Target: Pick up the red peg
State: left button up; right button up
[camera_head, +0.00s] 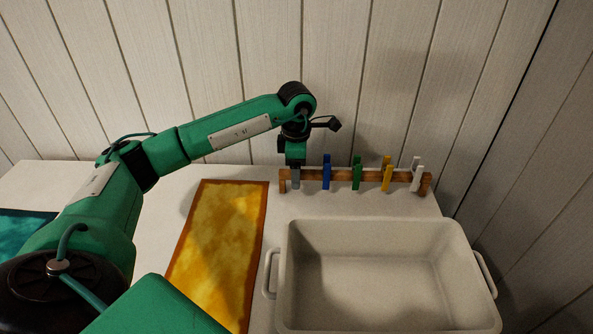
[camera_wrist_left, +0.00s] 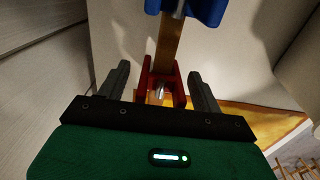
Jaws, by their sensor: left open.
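The red peg (camera_wrist_left: 178,86) shows in the left wrist view, clipped across the wooden rail (camera_wrist_left: 168,45) near its end, with a metal spring between its two arms. My left gripper (camera_wrist_left: 160,72) is open, with one finger on each side of the red peg and a visible gap to it on both sides. In the head view my left gripper (camera_head: 295,178) points down at the left part of the rail (camera_head: 341,174) and hides the red peg. My right gripper is in neither view.
To the right on the rail are blue (camera_head: 326,172), green (camera_head: 357,173), yellow (camera_head: 387,174) and white (camera_head: 416,176) pegs. A pale bin (camera_head: 286,265) stands in front. A yellow cloth (camera_head: 217,250) lies to its left. A wall of boards (camera_head: 370,80) rises behind.

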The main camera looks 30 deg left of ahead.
pick_arm(q)
notch_tip(320, 180, down, 2)
jog(key=c, duration=1)
jog(key=shift+c, duration=0.2)
jog(key=shift+r, duration=0.15)
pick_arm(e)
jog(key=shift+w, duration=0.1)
